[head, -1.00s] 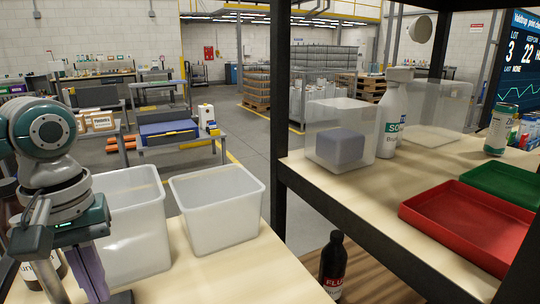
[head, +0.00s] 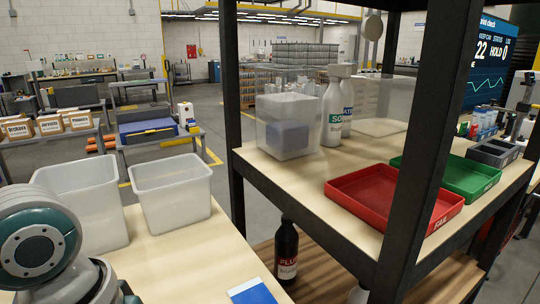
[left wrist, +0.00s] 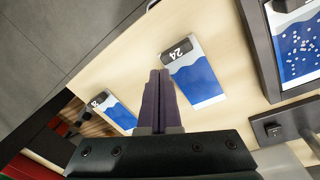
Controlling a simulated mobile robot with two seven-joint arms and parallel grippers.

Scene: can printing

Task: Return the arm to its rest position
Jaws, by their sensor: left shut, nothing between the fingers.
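My left arm (head: 40,245) shows at the lower left of the head view, its fingers out of sight there. In the left wrist view my left gripper (left wrist: 158,78) has its two dark fingers together with nothing between them, over a pale wooden tabletop (left wrist: 205,25). A blue and white card marked 24 (left wrist: 198,78) lies just right of the fingers. Another blue and white card (left wrist: 118,112) lies to their left. The right gripper is in neither view.
Two translucent bins (head: 172,198) stand on the table beside my left arm. Dark shelf posts (head: 412,170) rise at the right. A dark bottle (head: 287,250) stands below.

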